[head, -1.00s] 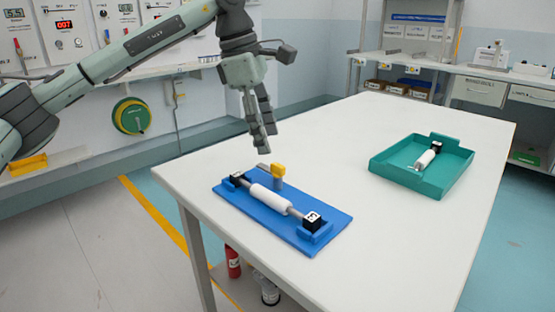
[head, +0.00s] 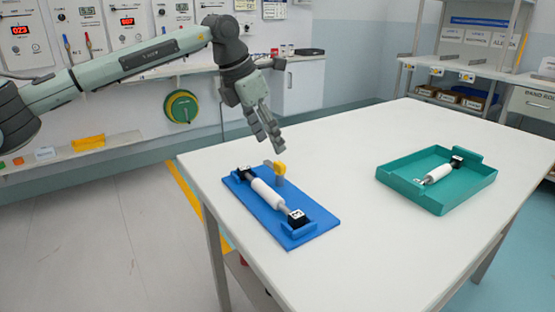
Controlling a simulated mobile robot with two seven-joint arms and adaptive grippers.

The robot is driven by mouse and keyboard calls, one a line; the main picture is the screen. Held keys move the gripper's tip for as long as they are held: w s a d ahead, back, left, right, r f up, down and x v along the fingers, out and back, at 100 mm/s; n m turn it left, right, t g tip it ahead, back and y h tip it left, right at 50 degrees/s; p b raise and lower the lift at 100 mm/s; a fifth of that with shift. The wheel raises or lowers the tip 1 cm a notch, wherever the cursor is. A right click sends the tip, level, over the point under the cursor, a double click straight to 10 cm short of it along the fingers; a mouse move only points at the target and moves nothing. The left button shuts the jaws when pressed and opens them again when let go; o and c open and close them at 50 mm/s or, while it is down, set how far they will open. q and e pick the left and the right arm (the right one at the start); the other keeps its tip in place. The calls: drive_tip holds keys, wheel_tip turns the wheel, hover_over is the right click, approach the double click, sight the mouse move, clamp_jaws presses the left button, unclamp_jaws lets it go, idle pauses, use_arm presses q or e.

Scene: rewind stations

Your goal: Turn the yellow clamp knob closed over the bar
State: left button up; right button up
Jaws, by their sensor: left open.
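The yellow clamp knob (head: 280,168) stands on a short grey post at the far edge of the blue base plate (head: 316,216). A bar with a white roll (head: 268,194) lies across the plate, its ends in black blocks (head: 297,218). The knob is beside the bar's far side; I cannot tell whether its arm reaches over the bar. My left gripper (head: 274,143) is open and empty, pointing down just above the knob, apart from it. My right gripper is not in view.
A teal tray (head: 452,199) holding a second white roll (head: 438,174) stands on the right of the white table (head: 380,240). The table between plate and tray is clear. A wall panel and shelf lie behind my left arm.

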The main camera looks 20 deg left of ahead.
sight(279, 163)
use_arm(q)
drive_tip(key=x, duration=0.6)
drive_tip(key=shift+f, duration=0.15)
drive_tip(key=shift+w+d+f+p, duration=0.1)
drive_tip(key=shift+w+f+p, duration=0.1)
drive_tip(key=shift+f+p, duration=0.15)
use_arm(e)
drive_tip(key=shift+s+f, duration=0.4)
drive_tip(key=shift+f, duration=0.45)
use_arm(q)
drive_tip(key=shift+c, duration=0.5)
drive_tip(key=c, duration=1)
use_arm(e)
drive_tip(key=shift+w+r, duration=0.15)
